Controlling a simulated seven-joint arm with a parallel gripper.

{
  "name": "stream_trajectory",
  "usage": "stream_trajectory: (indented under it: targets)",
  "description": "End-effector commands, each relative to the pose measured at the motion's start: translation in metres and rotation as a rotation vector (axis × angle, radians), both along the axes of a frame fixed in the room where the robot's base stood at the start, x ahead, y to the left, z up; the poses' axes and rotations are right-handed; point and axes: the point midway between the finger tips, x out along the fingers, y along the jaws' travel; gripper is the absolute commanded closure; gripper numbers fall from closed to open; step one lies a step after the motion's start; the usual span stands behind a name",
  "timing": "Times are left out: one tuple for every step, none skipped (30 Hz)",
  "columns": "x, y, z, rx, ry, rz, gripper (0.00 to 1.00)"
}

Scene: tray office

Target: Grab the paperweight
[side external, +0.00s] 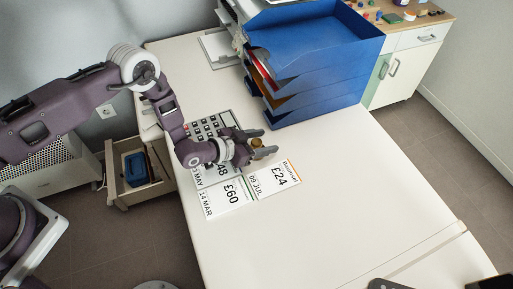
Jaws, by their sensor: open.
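A small brass-coloured object (256,143), which looks like the paperweight, shows at my gripper (265,144), between or just behind the two grey fingers. My gripper is open and reaches low over the white desk, pointing right. I cannot tell whether the fingers touch the object or what it rests on. Part of it is hidden by the gripper.
Printed price cards (275,178) lie below the gripper, beside a calculator (211,125) partly covered by my arm. A blue stacked letter tray (325,95) with papers stands behind. An open drawer (131,178) is at left. The desk's front right (350,210) is clear.

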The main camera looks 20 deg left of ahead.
Motion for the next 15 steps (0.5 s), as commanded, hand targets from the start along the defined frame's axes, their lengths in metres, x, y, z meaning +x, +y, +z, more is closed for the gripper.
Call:
stream_trajectory:
  targets:
    - [0.0027, -0.002, -0.0016, 0.0, 0.0, 0.0, 0.44]
    - [0.0035, -0.0026, -0.0021, 0.0, 0.0, 0.0, 0.44]
    - [0.004, -0.0027, -0.0023, 0.001, 0.001, 0.0, 0.44]
    - [0.0041, -0.0028, -0.0024, 0.001, 0.001, 0.0, 0.44]
    - [0.004, -0.0027, -0.0023, 0.001, 0.001, 0.0, 0.44]
    - [0.004, -0.0025, -0.0023, 0.001, 0.002, 0.0, 0.44]
    - [0.0039, -0.0025, -0.0022, 0.001, 0.002, 0.0, 0.44]
    - [0.0039, -0.0025, -0.0022, 0.001, 0.002, 0.0, 0.46]
    - [0.0039, -0.0025, -0.0022, 0.001, 0.002, 0.0, 0.54]
    - [0.0039, -0.0023, -0.0022, 0.001, 0.002, 0.0, 0.6]
    - [0.0039, -0.0023, -0.0022, 0.001, 0.002, 0.0, 0.66]
    - [0.0039, -0.0023, -0.0022, 0.001, 0.002, 0.0, 0.74]
    - [0.0038, -0.0023, -0.002, 0.001, 0.002, 0.0, 0.8]
    - [0.0038, -0.0023, -0.0021, 0.001, 0.002, 0.0, 0.86]
    - [0.0038, -0.0022, -0.0021, 0.001, 0.001, 0.001, 0.94]
